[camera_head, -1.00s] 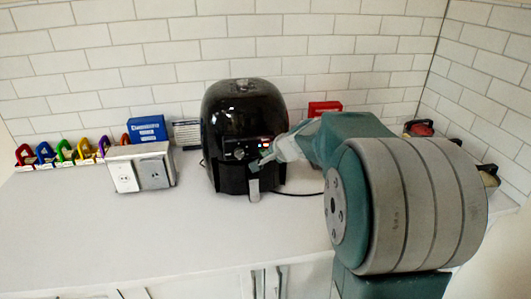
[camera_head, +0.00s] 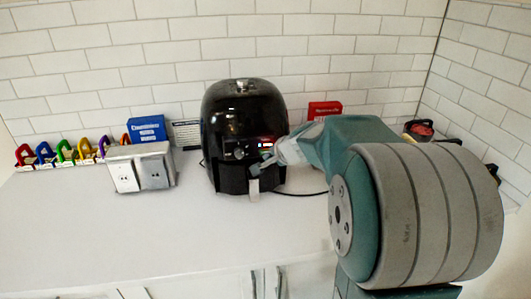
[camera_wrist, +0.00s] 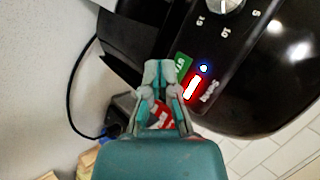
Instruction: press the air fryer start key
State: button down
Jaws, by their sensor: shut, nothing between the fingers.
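The black air fryer (camera_head: 243,108) stands on the white counter against the tiled wall. Its front panel has a silver knob, which shows in the wrist view (camera_wrist: 228,4). A green key-like patch (camera_wrist: 183,66) with pale marks sits beside a round blue light (camera_wrist: 204,68) and a lit red-and-white display (camera_wrist: 192,88). I cannot read which one is the start key. My gripper (camera_wrist: 158,70) is shut and empty, its tips just left of the green patch. Contact cannot be told.
A grey double socket box (camera_head: 140,168) and several coloured padlocks (camera_head: 66,152) stand to the left. A blue box (camera_head: 147,129) and a red box (camera_head: 325,109) are at the wall. A black cable (camera_head: 305,194) lies on the counter. The front left counter is clear.

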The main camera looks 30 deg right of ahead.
jog(key=s, duration=0.2)
jog(key=s+a, duration=0.1)
jog(key=s, duration=0.2)
jog(key=shift+a, duration=0.2)
dwell(1.6)
